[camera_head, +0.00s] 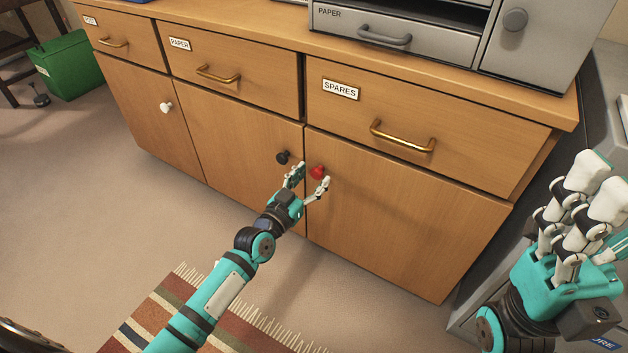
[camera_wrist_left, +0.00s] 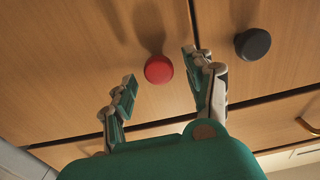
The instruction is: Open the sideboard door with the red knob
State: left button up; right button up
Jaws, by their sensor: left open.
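The sideboard door with the red knob (camera_head: 390,225) is the right-hand door and stands closed. Its red knob (camera_head: 317,172) is near the door's upper left corner. My left gripper (camera_head: 309,178) is open at the knob. In the left wrist view the red knob (camera_wrist_left: 158,69) shows between the two fingertips (camera_wrist_left: 160,66), with a visible gap on each side. I cannot tell how far the tips reach around it in depth. My right gripper (camera_head: 590,185) is raised at the right, away from the door; its jaw opening is unclear.
A black knob (camera_head: 283,157) on the adjacent door is close to my left fingers. A white knob (camera_head: 166,107) is further left. Drawers with brass handles (camera_head: 403,137) run above. A striped rug (camera_head: 215,320) lies on the floor in front; the floor before the right door is bare.

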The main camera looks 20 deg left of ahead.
pick_arm(q)
jog(key=shift+w+d, duration=0.2)
jog(key=shift+w, duration=0.5)
grip_shut()
